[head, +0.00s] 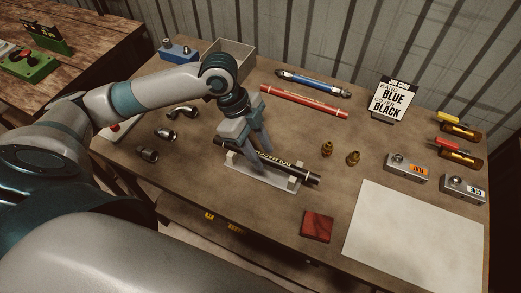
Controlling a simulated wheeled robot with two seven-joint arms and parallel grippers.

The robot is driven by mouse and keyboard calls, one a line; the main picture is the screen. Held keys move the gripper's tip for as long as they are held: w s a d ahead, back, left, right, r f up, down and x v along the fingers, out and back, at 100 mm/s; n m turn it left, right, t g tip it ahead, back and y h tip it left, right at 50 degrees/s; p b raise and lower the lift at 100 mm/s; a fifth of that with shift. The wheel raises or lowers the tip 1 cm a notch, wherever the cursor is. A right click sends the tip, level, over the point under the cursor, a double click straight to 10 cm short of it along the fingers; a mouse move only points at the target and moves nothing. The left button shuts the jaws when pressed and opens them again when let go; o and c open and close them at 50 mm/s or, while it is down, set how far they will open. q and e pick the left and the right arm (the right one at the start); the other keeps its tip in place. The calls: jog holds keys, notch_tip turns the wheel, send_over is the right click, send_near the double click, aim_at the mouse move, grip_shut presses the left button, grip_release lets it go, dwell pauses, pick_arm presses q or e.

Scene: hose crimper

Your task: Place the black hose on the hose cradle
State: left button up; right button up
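The black hose (307,176), with pale lettering, lies along the light hose cradle (262,180) near the middle of the table. It appears to rest in the cradle's end supports, though a small gap under it cannot be ruled out. My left gripper (249,150) points down at the hose's left half. Its two fingers are spread apart, and they hide part of the hose and the cradle's left end. My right gripper is not in view.
Behind lie a red hose (305,102) and a blue hose (312,83). Two brass fittings (340,154) stand right of the cradle. A sign (393,100) reads blue and black. A dark red block (317,226) and a white sheet (415,240) lie in front.

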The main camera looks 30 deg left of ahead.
pick_arm(q)
jog(key=b+v, duration=0.2)
jog(key=v, duration=1)
dwell(0.4)
